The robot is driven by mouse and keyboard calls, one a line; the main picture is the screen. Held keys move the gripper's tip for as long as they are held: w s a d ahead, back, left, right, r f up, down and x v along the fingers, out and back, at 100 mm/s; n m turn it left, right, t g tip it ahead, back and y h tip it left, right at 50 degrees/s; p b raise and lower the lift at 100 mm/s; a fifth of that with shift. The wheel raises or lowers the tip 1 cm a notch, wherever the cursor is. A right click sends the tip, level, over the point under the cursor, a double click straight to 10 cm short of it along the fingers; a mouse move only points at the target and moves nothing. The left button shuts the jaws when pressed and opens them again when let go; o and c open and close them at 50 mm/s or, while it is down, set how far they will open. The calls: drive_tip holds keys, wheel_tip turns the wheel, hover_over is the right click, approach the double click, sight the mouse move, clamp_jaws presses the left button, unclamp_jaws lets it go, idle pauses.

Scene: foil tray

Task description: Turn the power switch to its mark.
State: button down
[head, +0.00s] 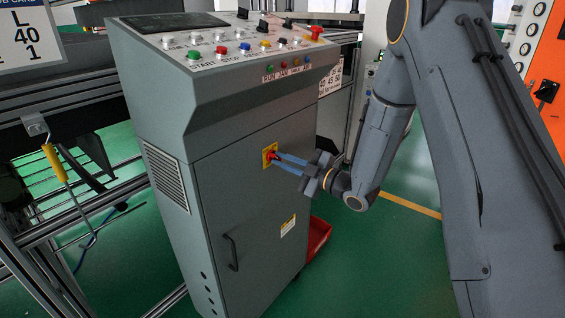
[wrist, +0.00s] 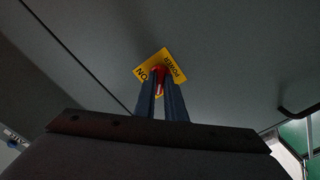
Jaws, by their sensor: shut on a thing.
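The power switch is a red knob (head: 272,156) on a yellow plate (head: 266,152) on the front door of the grey control cabinet (head: 220,170). My gripper (head: 277,158) reaches it from the right, with its two blue-grey fingers shut on the knob. In the wrist view the red knob (wrist: 160,73) shows between the fingertips. The yellow plate (wrist: 146,70) behind it carries the words POWER and NO or ON, partly covered by the fingers. The knob's exact angle against its mark is hard to tell.
The cabinet's sloped panel carries several buttons (head: 240,47). A door handle (head: 232,252) sticks out low on the door. A red bin (head: 319,238) stands behind the cabinet on the right. A metal frame with a yellow-handled hook (head: 56,163) is at left.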

idle(0.3)
drive_tip(key=c, duration=1.8)
unclamp_jaws()
drive_tip(key=shift+b+v, duration=0.8)
drive_tip(key=shift+v, duration=3.1)
